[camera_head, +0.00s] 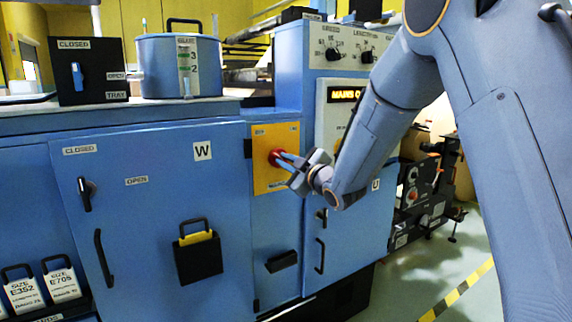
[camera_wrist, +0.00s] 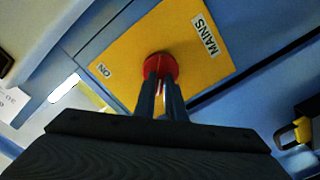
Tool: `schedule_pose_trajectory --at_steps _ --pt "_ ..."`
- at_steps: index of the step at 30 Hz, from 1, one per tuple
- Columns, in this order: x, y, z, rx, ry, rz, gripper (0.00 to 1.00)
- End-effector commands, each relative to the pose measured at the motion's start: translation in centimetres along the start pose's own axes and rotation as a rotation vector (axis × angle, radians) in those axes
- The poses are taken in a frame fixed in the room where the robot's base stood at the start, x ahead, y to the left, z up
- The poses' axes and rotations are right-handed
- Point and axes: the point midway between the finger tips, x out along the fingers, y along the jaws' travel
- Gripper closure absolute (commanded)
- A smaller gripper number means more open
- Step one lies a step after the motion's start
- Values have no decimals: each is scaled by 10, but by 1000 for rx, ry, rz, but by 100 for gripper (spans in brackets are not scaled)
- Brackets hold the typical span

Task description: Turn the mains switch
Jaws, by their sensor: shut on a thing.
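The mains switch (camera_head: 274,157) is a round red knob on a yellow plate (camera_head: 283,184) on the blue machine front. In the wrist view the red knob (camera_wrist: 160,67) sits on the yellow plate (camera_wrist: 190,35), which carries the labels MAINS and ON. My gripper (camera_head: 279,157) reaches it from the right. In the wrist view its two dark fingers (camera_wrist: 161,84) are close together at the knob, shut on its handle. The fingers hide most of the handle, so its exact angle is hard to tell.
A lit display (camera_head: 346,95) reading MAINS and partly hidden by my arm is right of the switch. A blue door (camera_head: 150,230) marked W, with protruding handles, is at left. A blue pot (camera_head: 180,65) and a dark box (camera_head: 88,75) stand on the top ledge.

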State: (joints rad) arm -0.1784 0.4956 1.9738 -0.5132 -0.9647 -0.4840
Motion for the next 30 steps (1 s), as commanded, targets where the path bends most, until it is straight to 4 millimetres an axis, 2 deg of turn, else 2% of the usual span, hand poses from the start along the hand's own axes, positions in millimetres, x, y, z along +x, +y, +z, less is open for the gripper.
schedule_pose_trajectory --at_steps 12,13,16,25,30 --pt "0 0 1 -6 -3 0 100" --pt "0 0 1 -6 -3 0 86" --pt "0 0 1 -6 -2 0 71" --pt "-1 -1 0 -6 0 -1 71" --pt "-17 0 0 -6 0 0 71"
